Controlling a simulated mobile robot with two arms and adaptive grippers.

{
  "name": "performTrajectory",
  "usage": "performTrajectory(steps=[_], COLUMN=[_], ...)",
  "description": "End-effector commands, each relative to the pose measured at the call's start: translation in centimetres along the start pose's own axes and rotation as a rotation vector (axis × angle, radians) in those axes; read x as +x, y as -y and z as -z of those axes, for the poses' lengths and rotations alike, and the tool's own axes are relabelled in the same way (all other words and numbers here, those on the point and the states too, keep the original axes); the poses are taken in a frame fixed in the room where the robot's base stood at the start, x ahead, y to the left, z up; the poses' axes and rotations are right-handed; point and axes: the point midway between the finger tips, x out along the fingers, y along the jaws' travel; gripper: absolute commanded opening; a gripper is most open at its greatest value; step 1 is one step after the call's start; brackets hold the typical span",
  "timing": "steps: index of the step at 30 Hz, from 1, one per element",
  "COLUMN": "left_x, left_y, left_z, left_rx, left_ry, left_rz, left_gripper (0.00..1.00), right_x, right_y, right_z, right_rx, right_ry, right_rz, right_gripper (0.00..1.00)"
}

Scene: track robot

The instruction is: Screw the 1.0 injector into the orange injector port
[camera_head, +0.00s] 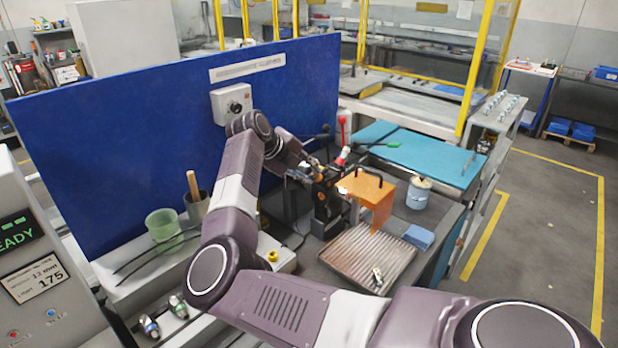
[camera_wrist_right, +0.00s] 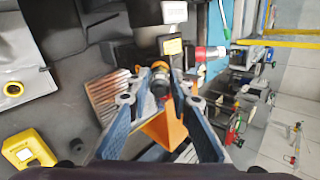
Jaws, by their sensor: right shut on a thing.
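My right gripper (camera_head: 318,172) reaches over the bench from the left, close to the orange bracket (camera_head: 368,190) with a dark handle. In the right wrist view, the two blue-grey fingers of my right gripper (camera_wrist_right: 160,82) are closed around a small dark injector (camera_wrist_right: 160,76) with a yellow-orange band. Its label is too small to read. The orange bracket (camera_wrist_right: 166,130) shows just beyond the fingers. The orange port itself cannot be made out clearly, so I cannot tell whether the injector touches it. My left gripper is in neither view.
A ribbed metal tray (camera_head: 365,255) with a small metal fitting (camera_head: 377,277) lies in front of the bracket. Two more injectors (camera_head: 178,306) stand at lower left.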

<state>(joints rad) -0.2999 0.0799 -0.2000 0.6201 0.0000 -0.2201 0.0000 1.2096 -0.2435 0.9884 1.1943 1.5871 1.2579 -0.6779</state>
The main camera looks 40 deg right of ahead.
Motion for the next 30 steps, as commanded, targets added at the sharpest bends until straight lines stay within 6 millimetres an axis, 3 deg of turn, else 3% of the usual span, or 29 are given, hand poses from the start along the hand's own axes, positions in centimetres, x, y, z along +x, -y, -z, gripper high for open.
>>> performTrajectory(steps=[18, 30], left_x=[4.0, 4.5], left_y=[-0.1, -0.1], left_z=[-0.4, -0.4], left_rx=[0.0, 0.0], left_ry=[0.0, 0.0], left_rz=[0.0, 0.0], left_gripper=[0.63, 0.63], right_x=[0.2, -0.1], right_y=[-0.1, 0.1], right_z=[0.0, 0.0], right_rx=[0.293, 0.359], right_ry=[0.002, 0.001], right_rz=[0.001, 0.001], right_gripper=[0.0, 0.0])
